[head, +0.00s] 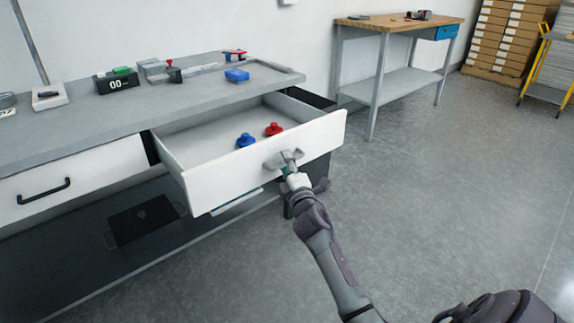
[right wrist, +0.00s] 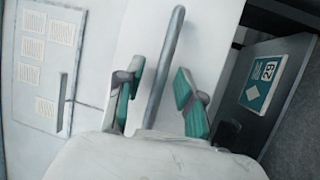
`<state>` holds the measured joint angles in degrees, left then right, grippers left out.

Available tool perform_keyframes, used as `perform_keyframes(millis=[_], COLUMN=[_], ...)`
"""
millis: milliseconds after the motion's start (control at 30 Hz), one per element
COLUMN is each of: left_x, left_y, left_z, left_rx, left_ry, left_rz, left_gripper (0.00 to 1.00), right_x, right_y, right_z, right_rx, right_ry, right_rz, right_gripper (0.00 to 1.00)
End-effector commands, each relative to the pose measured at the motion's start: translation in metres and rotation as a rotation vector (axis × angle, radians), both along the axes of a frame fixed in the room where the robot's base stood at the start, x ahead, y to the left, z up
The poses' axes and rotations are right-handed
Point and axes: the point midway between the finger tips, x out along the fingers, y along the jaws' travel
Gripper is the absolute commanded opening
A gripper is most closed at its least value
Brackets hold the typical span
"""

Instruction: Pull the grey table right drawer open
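The grey table (head: 60,128) is at the left in the head view. Its right drawer (head: 235,172) is pulled well out, with its inside visible. A blue knobbed piece (head: 245,140) and a red one (head: 273,129) lie in it. My right gripper (head: 287,160) is at the middle of the drawer's white front. In the right wrist view the grey bar handle (right wrist: 166,65) runs between the two teal-padded fingers of this gripper (right wrist: 160,97). The fingers are apart, with gaps visible beside the bar. My left gripper is not in view.
The left drawer (head: 75,180) is shut, with a black handle. A black box (head: 142,220) is on the lower level. A blue block (head: 237,75) and other small items lie on the tabletop. A wooden-topped bench (head: 400,24) stands behind. Floor (head: 450,190) at the right is clear.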

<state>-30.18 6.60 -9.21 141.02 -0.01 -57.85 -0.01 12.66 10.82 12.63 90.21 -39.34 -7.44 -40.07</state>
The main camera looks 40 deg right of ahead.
Motion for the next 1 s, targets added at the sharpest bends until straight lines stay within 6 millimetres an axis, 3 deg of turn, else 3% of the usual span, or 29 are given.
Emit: perform_keyframes(millis=[167,633,800,1000], left_x=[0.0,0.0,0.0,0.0], left_y=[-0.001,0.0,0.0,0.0], left_z=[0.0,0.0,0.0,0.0], left_rx=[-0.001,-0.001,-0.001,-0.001], left_ry=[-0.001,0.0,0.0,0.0], left_rz=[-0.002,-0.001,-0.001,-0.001], left_gripper=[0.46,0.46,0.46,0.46], right_x=[-0.011,-0.097,-0.11,-0.113], right_y=[0.004,0.032,0.037,0.037], right_z=[-0.003,-0.019,-0.021,-0.02], right_rx=[0.0,0.002,0.0,-0.001], right_ry=[0.001,0.003,0.001,0.0], right_rz=[0.0,-0.001,0.0,0.0], right_gripper=[0.37,0.37,0.37,0.37])
